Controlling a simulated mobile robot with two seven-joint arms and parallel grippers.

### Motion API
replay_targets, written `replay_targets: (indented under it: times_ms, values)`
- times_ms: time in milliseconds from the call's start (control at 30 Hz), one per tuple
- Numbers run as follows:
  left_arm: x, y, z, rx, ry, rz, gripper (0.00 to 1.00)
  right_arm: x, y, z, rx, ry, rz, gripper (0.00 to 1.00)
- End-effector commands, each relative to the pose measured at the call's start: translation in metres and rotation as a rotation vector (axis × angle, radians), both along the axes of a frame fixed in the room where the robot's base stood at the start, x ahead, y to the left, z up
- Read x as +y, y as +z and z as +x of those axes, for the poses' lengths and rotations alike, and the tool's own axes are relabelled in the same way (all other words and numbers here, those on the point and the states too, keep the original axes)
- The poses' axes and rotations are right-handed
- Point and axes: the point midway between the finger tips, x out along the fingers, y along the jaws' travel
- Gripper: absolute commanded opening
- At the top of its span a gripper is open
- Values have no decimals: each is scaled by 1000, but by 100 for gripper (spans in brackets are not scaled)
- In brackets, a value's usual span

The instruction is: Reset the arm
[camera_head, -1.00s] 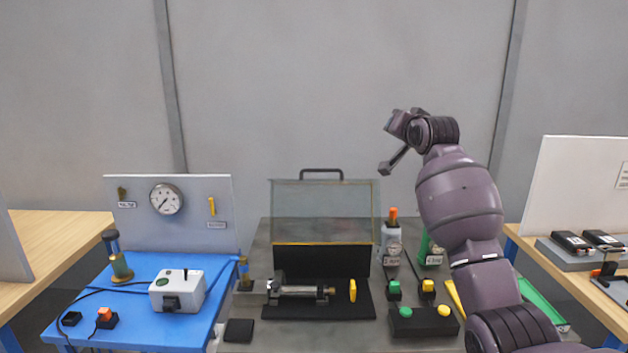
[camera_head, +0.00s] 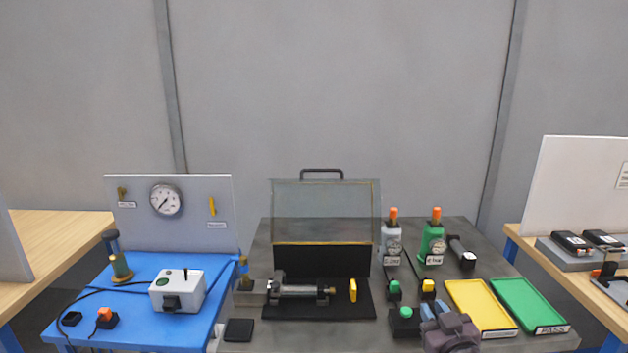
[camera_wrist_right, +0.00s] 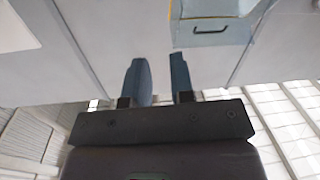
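My right gripper (camera_head: 434,308) shows low in the head view, at the front of the grey bench (camera_head: 262,340), just right of a black button box (camera_head: 403,322) with a green button. It covers part of that box. In the right wrist view the two fingers of the right gripper (camera_wrist_right: 158,62) stand apart with nothing between them. My left gripper is not in view.
A clear-lidded case (camera_head: 325,212) stands behind a metal cylinder (camera_head: 298,291) on a black mat. Grey (camera_head: 391,245) and green (camera_head: 432,245) bottles stand behind yellow (camera_head: 482,306) and green (camera_head: 528,305) trays. A blue table (camera_head: 135,335) is left.

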Motion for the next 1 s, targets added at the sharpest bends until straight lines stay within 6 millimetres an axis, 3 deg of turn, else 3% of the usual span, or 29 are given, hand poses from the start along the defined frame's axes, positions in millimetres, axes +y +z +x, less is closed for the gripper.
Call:
replay_targets:
  times_ms: [33, 400, 600, 800, 1000]
  values:
    - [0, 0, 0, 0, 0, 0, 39, -2, -19, -20, 30, -5, 0, 22]
    - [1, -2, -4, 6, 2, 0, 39, -16, -135, -159, 285, -53, 17, 22]
    - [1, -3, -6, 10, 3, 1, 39, -27, -189, -232, 437, -92, 26, 22]
    - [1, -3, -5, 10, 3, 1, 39, -33, -209, -266, 503, -114, 28, 22]
    - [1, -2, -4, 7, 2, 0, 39, -34, -211, -270, 511, -116, 28, 22]
